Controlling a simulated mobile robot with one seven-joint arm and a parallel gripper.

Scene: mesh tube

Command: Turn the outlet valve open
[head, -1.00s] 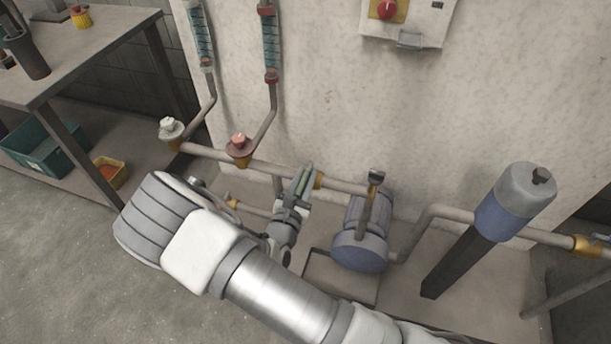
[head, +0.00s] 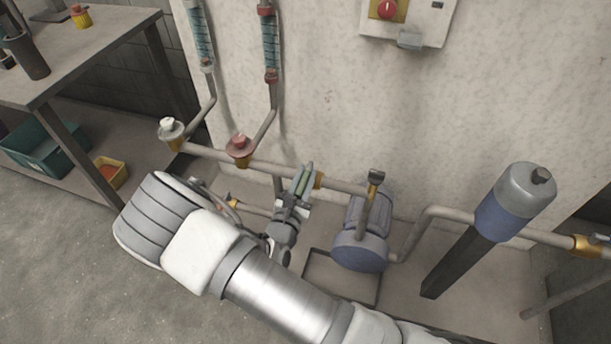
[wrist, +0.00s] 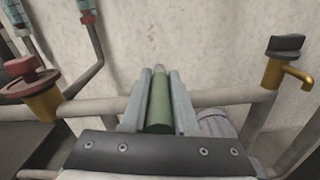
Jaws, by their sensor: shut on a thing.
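The green valve handle (wrist: 160,105) sits between the two grey fingers of my gripper (wrist: 160,72) in the wrist view. My gripper is shut on it. The handle stands crosswise to the pipe in the picture. The valve body under the handle is hidden by the fingers and wrist.
A blue-grey pump (head: 360,250) stands right of my gripper, with a black-topped brass tap (head: 375,178) above it. A red valve (head: 239,146) and a white valve (head: 171,128) are to the left. The wall is close behind.

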